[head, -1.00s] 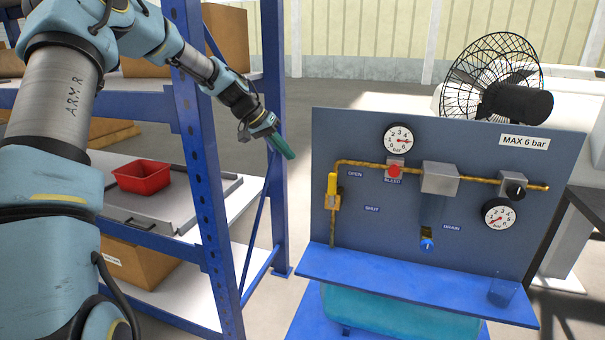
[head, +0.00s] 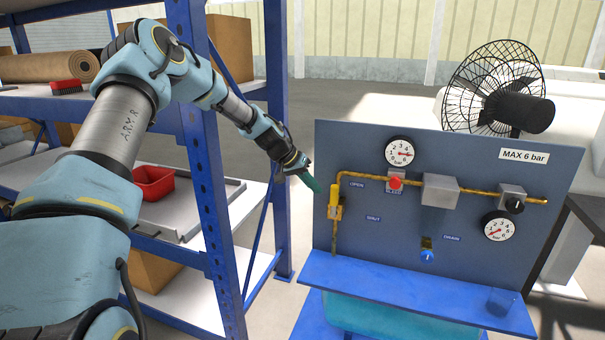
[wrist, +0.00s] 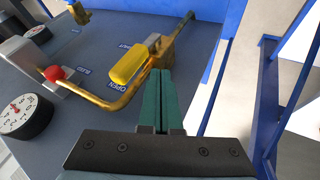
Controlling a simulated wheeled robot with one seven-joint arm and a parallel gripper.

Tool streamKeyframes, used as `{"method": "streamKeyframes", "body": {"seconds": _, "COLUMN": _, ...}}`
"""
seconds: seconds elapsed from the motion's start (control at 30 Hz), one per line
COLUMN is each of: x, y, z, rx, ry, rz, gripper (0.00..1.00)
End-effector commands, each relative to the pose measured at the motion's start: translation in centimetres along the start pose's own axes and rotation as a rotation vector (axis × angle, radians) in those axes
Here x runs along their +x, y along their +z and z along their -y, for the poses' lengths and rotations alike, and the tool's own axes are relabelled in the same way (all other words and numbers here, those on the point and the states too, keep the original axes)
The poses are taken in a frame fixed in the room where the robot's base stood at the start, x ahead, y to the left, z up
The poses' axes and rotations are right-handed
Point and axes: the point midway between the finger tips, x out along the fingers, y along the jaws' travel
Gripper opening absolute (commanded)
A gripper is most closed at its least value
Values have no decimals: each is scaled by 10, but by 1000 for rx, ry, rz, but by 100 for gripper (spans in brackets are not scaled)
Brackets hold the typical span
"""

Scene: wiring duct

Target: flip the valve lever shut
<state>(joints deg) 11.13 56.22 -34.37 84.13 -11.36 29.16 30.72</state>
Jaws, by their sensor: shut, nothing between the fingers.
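The yellow valve lever (head: 333,197) stands upright on the brass pipe at the left of the grey-blue panel (head: 380,240), beside the OPEN label (head: 357,184). The SHUT label (head: 373,219) is lower and to its right. In the wrist view the yellow lever (wrist: 131,65) points along the pipe by the OPEN label (wrist: 122,85). My gripper (head: 318,190) has green fingers, closed together and empty, just left of the lever in the head view. In the wrist view the closed fingertips (wrist: 160,76) are close beside the lever; whether they touch it I cannot tell.
A red bleed button (head: 396,183), gauges (head: 399,151) and a blue drain knob (head: 428,256) are on the panel. A blue ledge (head: 400,290) juts out below. A blue rack post (head: 278,130) stands behind my arm, left of the panel. A fan (head: 510,100) is behind.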

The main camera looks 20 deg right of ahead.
Motion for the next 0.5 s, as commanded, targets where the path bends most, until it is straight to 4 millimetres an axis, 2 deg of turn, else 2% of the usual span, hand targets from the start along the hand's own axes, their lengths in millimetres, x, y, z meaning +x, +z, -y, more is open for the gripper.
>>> {"method": "streamKeyframes", "body": {"seconds": 0.03, "x": 0, "y": -2, "z": -9, "rx": 2, "ry": 0, "rz": 1, "gripper": 0}}
{"method": "streamKeyframes", "body": {"seconds": 0.2, "x": 8, "y": -1, "z": -20, "rx": 0, "ry": 0, "rz": -1, "gripper": 0}}
{"method": "streamKeyframes", "body": {"seconds": 0.5, "x": 10, "y": 0, "z": -21, "rx": -1, "ry": -1, "rz": -1, "gripper": 0}}
